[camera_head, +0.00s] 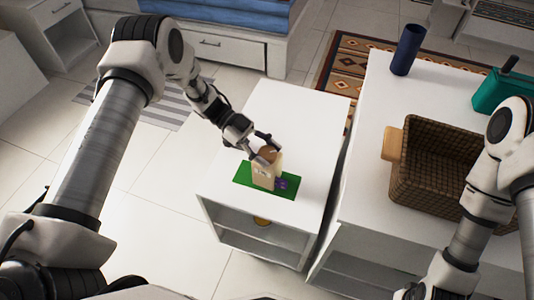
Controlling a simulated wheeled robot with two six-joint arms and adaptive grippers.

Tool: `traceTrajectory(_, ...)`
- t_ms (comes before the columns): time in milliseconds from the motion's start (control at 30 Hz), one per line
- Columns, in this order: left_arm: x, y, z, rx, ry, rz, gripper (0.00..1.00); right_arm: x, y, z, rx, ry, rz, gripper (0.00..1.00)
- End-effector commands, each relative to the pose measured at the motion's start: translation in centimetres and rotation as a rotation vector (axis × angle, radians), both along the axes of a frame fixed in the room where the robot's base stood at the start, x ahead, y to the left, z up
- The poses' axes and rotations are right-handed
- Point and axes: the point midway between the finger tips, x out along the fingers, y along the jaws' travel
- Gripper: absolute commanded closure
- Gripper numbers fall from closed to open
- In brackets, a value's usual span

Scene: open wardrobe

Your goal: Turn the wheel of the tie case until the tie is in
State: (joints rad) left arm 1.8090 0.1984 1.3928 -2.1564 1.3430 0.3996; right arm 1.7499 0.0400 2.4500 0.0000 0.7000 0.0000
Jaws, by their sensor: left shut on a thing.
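The tan tie case (264,174) stands upright on a green mat (244,179) on the white cabinet. A brown round part, the wheel (268,153), is at its top, partly hidden by my fingers. My left gripper (265,155) is shut on the wheel from the upper left. The purple tie (282,184) shows as a small bundle at the right foot of the case. How much of it is inside the case cannot be told. My right arm is at the right edge, and its gripper at the bottom is mostly cut off.
The white cabinet top (297,105) is clear behind the mat. On the white counter to the right are a wicker basket (425,193), a dark blue cylinder (407,50) and a teal box (487,94). A narrow gap separates cabinet and counter.

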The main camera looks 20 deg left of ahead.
Motion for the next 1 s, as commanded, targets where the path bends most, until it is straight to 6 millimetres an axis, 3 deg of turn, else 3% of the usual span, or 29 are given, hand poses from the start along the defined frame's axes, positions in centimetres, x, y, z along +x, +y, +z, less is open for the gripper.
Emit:
traceTrajectory(400, -0.1, 0.0, -0.2, -0.001, 0.002, -0.21, 0.82, 0.0, 0.0, -1.9, 0.0, 0.0, 0.0, 0.6)
traceTrajectory(1000, -0.1, 0.0, 0.0, -0.002, 0.002, -0.243, 0.82, 0.0, 0.0, -2.1, 0.0, 0.0, 0.0, 0.6)
